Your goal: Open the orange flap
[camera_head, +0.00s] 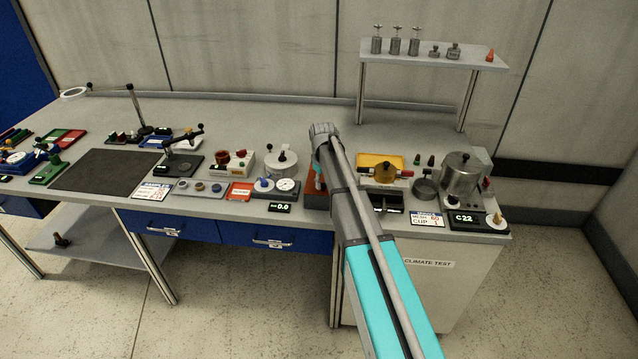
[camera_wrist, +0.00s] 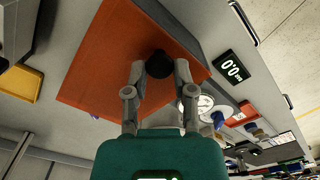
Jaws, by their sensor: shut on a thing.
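The orange flap (camera_wrist: 112,58) is a flat panel that fills the upper left middle of the wrist view. A round black knob (camera_wrist: 159,62) sits near its edge. My gripper (camera_wrist: 160,70) is shut on this knob, with one finger on each side of it. In the head view my arm covers most of the flap, and only a small orange-red part (camera_head: 315,200) shows beside the arm. I cannot tell the flap's exact angle.
A display reading 0.0 (camera_wrist: 232,67) and a round white gauge (camera_wrist: 205,103) are close to the flap's right side. In the head view, a yellow tray (camera_head: 366,160) and a metal pot (camera_head: 460,177) stand right of my arm.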

